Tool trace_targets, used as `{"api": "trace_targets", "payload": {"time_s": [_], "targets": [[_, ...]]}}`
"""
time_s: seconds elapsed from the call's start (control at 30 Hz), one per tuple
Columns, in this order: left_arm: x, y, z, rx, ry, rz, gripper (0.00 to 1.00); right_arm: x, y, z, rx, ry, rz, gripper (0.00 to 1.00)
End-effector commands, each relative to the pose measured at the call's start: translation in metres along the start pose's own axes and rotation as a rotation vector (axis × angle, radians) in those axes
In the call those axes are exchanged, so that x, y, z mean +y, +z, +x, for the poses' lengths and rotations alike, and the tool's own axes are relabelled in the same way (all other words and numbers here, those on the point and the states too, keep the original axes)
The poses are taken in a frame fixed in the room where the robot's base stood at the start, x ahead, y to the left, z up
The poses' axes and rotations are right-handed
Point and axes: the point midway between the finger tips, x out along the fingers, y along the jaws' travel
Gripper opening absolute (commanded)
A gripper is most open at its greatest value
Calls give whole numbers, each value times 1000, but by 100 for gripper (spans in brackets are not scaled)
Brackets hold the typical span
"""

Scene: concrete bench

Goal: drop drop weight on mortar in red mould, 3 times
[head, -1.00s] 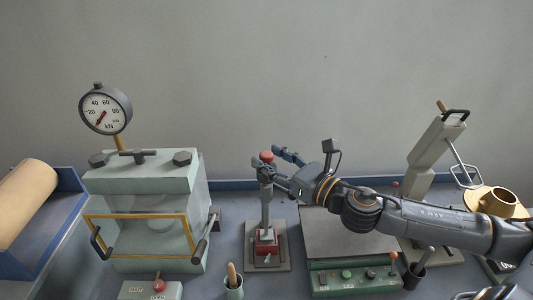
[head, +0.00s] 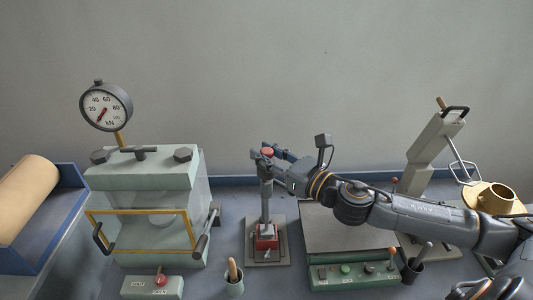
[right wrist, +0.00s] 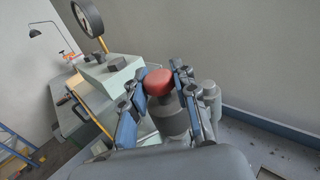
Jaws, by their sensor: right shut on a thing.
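The red mould (head: 266,238) sits on a grey base plate (head: 281,246) in the middle of the bench. A grey upright rod (head: 265,205) stands over the mould, and the drop weight with its red top (head: 267,151) is at the rod's upper end. My right gripper (head: 268,160) reaches in from the right and is shut on the drop weight. In the right wrist view the red knob (right wrist: 159,82) and grey body of the drop weight (right wrist: 167,118) sit between the two fingers. The mortar inside the mould is hidden. My left gripper is not in view.
A pale green press (head: 150,220) with a kN dial (head: 106,105) stands to the left. A control box (head: 355,275) and dark plate (head: 345,232) lie right of the mould, under my right arm. A cup with a wooden handle (head: 233,283) stands in front.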

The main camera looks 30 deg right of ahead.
Motion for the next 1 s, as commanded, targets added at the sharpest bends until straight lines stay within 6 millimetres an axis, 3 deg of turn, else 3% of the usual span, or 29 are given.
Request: {"api": "trace_targets", "payload": {"time_s": [0.23,0.6,1.0], "targets": [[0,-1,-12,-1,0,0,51,0,14,0,-1,1,-1,0],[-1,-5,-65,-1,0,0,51,0,75,0,-4,1,-2,0],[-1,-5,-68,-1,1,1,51,0,81,0,-8,1,-3,0]]}}
